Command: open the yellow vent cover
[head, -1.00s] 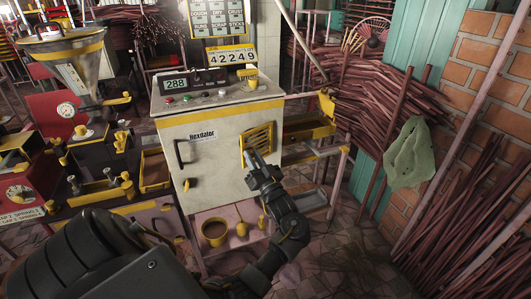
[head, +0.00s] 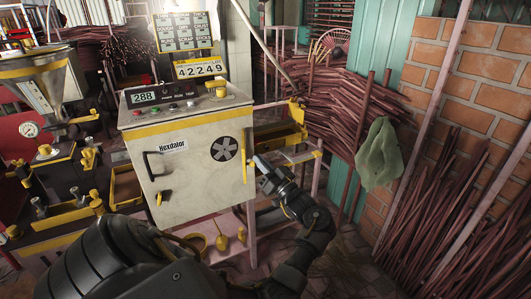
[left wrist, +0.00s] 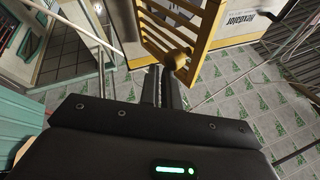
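The yellow slatted vent cover (head: 245,156) stands swung out on the front of the white Hexdalor cabinet (head: 188,194), seen nearly edge-on in the head view. A dark round fan (head: 224,149) shows in the uncovered opening to its left. In the left wrist view the cover (left wrist: 182,28) stands ahead, with its round knob (left wrist: 176,60) close to the fingertips. My left gripper (head: 257,160) is just right of the cover in the head view. In the left wrist view its fingers (left wrist: 161,72) are close together, with the knob not visibly between them. My right gripper is out of view.
A dark handle (head: 152,167) is on the cabinet's left front. A yellow-edged tray shelf (head: 280,135) adjoins its right side. Bundled sticks (head: 335,100), a green cloth (head: 379,153) and a brick wall (head: 470,90) are further right. A brass-hopper machine (head: 40,80) stands left.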

